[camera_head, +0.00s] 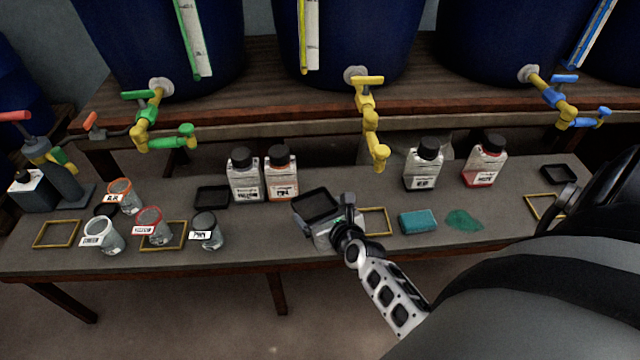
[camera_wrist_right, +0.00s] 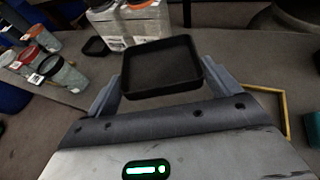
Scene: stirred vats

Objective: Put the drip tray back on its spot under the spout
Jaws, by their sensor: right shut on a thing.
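A black square drip tray (camera_head: 316,204) is held in my right gripper (camera_head: 327,217), above the grey bench. In the right wrist view the tray (camera_wrist_right: 160,68) lies between the two grey fingers (camera_wrist_right: 162,84) of my right gripper, its open side visible and empty. A yellow square outline (camera_head: 386,221) is on the bench just right of the gripper, below and in front of the yellow spout (camera_head: 378,152); part of it is hidden by the gripper. It also shows in the right wrist view (camera_wrist_right: 285,105), right of the tray. My left gripper is not in view.
Two labelled bottles (camera_head: 245,181) stand behind the tray. A teal sponge (camera_head: 418,222) and green powder (camera_head: 464,220) lie right of the outline. Several cups (camera_head: 150,226) stand left. Other black trays (camera_head: 212,197) (camera_head: 559,174) and yellow outlines (camera_head: 57,234) are on the bench.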

